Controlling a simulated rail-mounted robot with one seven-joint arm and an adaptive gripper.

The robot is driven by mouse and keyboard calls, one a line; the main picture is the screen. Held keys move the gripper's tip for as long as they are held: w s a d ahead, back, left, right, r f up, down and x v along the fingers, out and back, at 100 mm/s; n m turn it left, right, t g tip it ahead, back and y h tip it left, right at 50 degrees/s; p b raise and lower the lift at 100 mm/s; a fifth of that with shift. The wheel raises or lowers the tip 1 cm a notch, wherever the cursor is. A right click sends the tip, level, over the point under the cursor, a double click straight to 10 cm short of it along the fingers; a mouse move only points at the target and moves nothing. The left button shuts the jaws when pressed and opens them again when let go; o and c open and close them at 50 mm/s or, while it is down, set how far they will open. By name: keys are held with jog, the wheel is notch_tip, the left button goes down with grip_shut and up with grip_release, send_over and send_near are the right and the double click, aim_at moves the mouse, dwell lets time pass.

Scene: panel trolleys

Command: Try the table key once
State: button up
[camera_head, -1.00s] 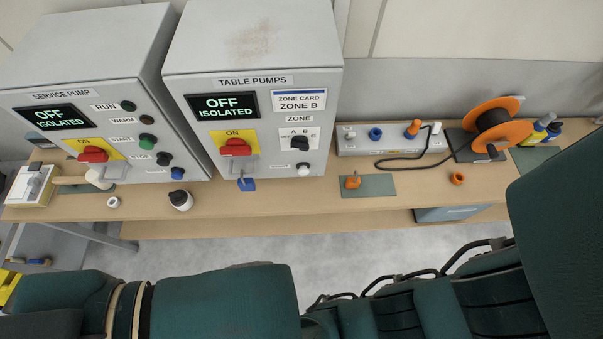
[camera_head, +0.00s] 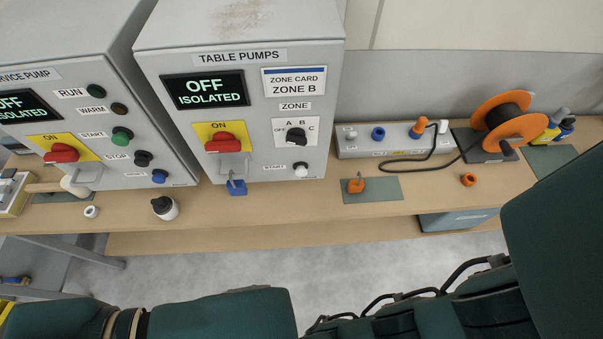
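The TABLE PUMPS box (camera_head: 239,54) stands on the bench, left of centre. Its screen (camera_head: 205,90) reads OFF ISOLATED. The white push key (camera_head: 301,170) low on its front sits beside a small label that seems to read START. The red handle (camera_head: 226,143) lies level on a yellow plate marked ON. A blue padlock (camera_head: 237,187) hangs under this handle. The black ZONE knob (camera_head: 297,137) has OFF, A, B and C marks; its exact setting is hard to tell. The card reads ZONE B. My gripper is out of view; only my teal arm links show, along the bottom and right.
The SERVICE PUMP box (camera_head: 75,120) stands at left, also OFF ISOLATED. On the bench are a dark-topped white bottle (camera_head: 165,208), an orange padlock-like piece (camera_head: 356,185) on a green mat, a socket strip (camera_head: 395,144) and an orange cable reel (camera_head: 510,120). Floor shows before the bench.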

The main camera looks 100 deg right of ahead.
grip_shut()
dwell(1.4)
